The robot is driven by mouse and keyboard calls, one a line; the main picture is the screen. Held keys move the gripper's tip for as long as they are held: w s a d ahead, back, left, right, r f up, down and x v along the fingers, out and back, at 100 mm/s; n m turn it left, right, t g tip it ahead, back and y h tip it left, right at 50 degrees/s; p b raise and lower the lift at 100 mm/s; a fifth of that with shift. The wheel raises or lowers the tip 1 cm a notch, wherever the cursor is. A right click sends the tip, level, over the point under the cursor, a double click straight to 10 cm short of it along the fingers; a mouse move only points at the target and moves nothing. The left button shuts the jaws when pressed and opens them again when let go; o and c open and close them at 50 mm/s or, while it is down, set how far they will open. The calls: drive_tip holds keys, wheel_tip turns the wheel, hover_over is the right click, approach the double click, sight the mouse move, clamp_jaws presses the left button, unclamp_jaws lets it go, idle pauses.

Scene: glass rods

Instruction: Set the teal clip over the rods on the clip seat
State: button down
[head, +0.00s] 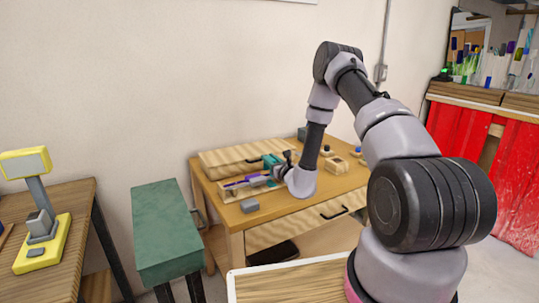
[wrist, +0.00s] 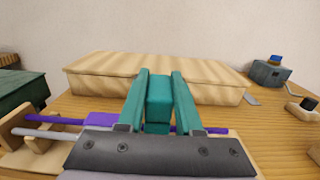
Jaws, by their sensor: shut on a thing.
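My gripper (wrist: 158,115) is shut on the teal clip (wrist: 159,90), which sits between its two teal fingers in the wrist view. In the head view the teal clip (head: 271,160) shows as a small block at the gripper (head: 272,170), over the workbench. A purple rod (wrist: 60,120) and a pale grey rod (wrist: 45,134) lie side by side on a wooden holder (wrist: 18,120), running under the gripper. The clip's lower end is close to the purple rod; whether it touches is unclear. The clip seat is hidden behind the gripper body.
A wooden box (wrist: 95,75) lies at the back of the workbench (head: 285,207). A grey block (head: 249,205) sits near its front edge. A grey device with a blue top (wrist: 270,70) stands at the right. A green stand (head: 165,225) is to the left.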

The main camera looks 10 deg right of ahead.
drive_tip(key=shift+f, duration=1.65)
drive_tip(key=shift+f, duration=0.6)
drive_tip(key=c, duration=0.8)
unclamp_jaws()
drive_tip(key=shift+c, duration=0.2)
drive_tip(key=shift+v, duration=5.5)
